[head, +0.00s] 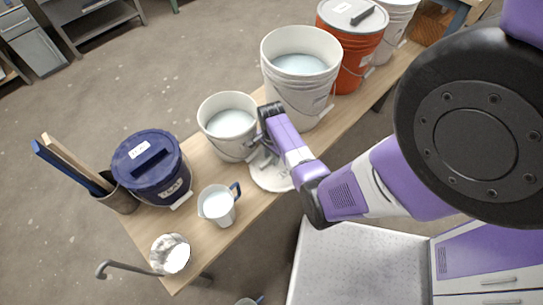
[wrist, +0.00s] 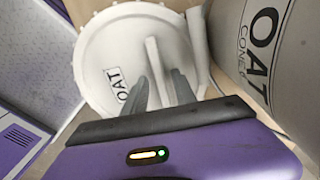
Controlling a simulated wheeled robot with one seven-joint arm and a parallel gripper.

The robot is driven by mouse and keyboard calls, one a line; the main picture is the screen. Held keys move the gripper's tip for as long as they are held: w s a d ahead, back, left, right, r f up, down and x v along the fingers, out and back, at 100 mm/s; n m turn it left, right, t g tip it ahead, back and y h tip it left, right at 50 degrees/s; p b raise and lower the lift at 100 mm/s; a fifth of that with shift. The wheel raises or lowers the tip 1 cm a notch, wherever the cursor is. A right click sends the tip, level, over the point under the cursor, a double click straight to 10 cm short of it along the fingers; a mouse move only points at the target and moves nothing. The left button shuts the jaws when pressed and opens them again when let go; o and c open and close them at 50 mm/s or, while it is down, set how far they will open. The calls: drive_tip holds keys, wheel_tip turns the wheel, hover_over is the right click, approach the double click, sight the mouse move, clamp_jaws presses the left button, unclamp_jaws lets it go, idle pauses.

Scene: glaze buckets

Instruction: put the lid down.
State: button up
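The white lid (wrist: 105,50), marked OAT, has an upright bar handle (wrist: 154,68). It lies flat at the table's front edge, beside the grey-white OAT bucket, and also shows in the head view (head: 268,178). My gripper (wrist: 162,90) is over the lid with one finger on each side of the handle. A small gap seems to show between the fingers and the handle, so it looks open.
A larger open white bucket (head: 300,70) and a lidded orange bucket (head: 352,45) stand farther right along the table. A pitcher (head: 218,206), a lidded navy bucket (head: 152,166) and a holder with sticks (head: 118,195) stand left. Bare wood (head: 205,165) shows between them.

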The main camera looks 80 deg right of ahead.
wheel_tip(320, 180, up, 12)
drive_tip(key=p, duration=0.2)
drive_tip(key=s+a+f+n+t+h, duration=0.15)
drive_tip(key=a+n+t+h, duration=0.25)
drive_tip(key=a+n, duration=0.75)
drive_tip(key=s+a+r+n+t+y, duration=0.1)
drive_tip(key=s+a+r+n+t, duration=0.1)
drive_tip(key=a+r, duration=0.5)
drive_tip(key=s+a+r+n+t+y, duration=0.1)
drive_tip(key=a+r+n+t, duration=0.4)
drive_tip(key=r, duration=0.7)
drive_tip(key=s+a+r+n+t+y, duration=0.2)
drive_tip(key=s+a+r+n+t, duration=0.1)
drive_tip(key=a+r, duration=0.7)
drive_tip(key=n+t, duration=0.1)
drive_tip(key=n, duration=0.1)
drive_tip(key=shift+s+r+n, duration=0.25)
drive_tip(key=shift+s+n, duration=0.1)
drive_tip(key=shift+s, duration=0.05)
drive_tip(key=shift+a, duration=0.1)
